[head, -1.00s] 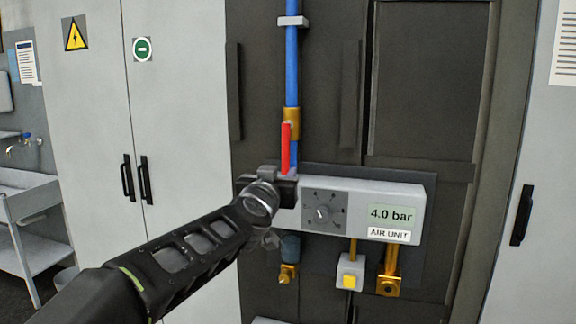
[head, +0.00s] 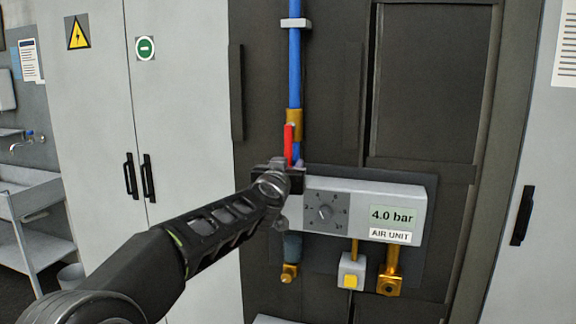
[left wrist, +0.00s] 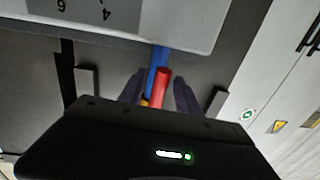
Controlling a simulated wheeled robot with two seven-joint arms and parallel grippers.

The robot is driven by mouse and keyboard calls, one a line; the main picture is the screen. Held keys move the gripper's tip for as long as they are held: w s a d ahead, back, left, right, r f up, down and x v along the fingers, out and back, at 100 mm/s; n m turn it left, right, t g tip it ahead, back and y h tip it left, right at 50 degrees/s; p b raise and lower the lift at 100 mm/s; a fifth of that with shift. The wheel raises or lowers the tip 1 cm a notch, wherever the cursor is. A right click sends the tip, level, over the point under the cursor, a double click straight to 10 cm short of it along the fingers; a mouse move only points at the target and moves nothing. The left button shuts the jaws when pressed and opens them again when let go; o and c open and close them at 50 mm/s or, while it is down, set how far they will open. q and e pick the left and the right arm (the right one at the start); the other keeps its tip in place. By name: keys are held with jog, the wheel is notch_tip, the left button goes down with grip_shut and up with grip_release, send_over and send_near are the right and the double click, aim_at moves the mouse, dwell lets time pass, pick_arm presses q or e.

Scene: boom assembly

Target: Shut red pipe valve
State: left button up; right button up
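The red valve handle (head: 288,143) hangs down along the blue pipe (head: 294,70) from a brass valve body (head: 293,124). It lies in line with the pipe. My left gripper (head: 284,168) is at the handle's lower end and hides its tip in the head view. In the left wrist view, the red handle (left wrist: 162,84) shows between the two dark fingers of my left gripper (left wrist: 160,92), with the blue pipe (left wrist: 156,58) behind it. The fingers are apart, with gaps beside the handle; I cannot tell whether either touches it. My right gripper is not in view.
The grey air unit box (head: 355,200) with a dial and a 4.0 bar display sits right beside and below my left gripper. A small box with a yellow button (head: 351,281) and brass fittings (head: 389,285) hang below it. Grey cabinet doors (head: 185,120) stand at left.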

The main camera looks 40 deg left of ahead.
pick_arm(q)
jog(key=shift+c, duration=0.3)
grip_shut()
dwell(1.0)
